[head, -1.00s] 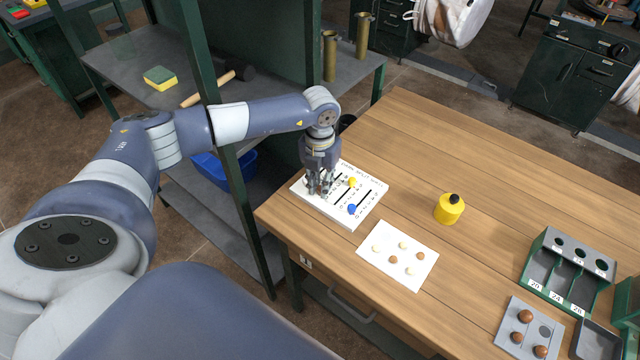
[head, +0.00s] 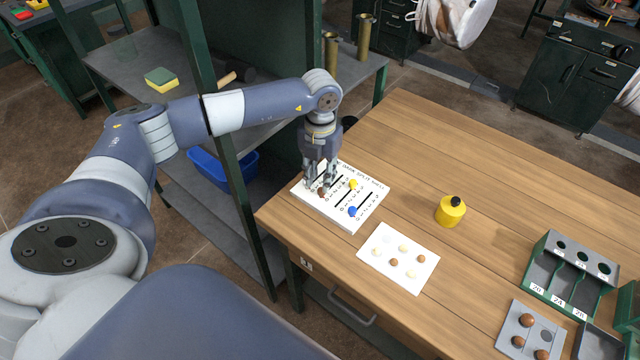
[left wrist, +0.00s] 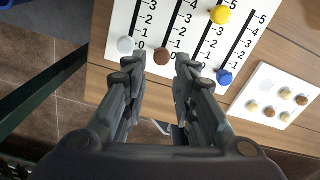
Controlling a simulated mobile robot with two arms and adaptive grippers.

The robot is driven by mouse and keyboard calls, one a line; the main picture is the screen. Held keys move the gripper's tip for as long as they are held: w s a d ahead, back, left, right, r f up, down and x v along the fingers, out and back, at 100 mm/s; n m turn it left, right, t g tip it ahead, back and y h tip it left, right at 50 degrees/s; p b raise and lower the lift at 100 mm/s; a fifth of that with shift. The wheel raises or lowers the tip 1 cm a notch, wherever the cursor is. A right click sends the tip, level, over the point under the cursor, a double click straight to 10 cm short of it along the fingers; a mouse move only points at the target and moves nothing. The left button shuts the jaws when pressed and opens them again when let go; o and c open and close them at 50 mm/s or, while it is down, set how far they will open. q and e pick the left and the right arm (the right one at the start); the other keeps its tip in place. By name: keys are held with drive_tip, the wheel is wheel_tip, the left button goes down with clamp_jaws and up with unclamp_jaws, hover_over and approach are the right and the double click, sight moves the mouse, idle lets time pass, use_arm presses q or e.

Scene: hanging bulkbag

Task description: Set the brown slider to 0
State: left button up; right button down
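The white slider board (head: 345,214) lies at the table's near left corner, with numbered black slots. The brown slider (left wrist: 162,56) sits at the bottom end of its slot, level with the 0 mark in the left wrist view. It also shows in the head view (head: 321,192), just below my left gripper (head: 320,186). That gripper is open, its two fingers (left wrist: 158,66) apart on either side of the brown slider and holding nothing. The white slider (left wrist: 126,45) is near 0, the yellow slider (left wrist: 220,14) near its slot's upper part, the blue slider (left wrist: 224,77) low. My right gripper is not in view.
A white card with several small balls (head: 398,257) lies beside the board. A green rack (head: 570,270) and grey tray (head: 530,335) are at the right. A metal shelf post (head: 235,170) stands close by my left arm.

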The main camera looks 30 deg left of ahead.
sight(320, 191)
use_arm(q)
wheel_tip(320, 191, up, 8)
drive_tip(key=shift+f, duration=0.1)
idle(0.5)
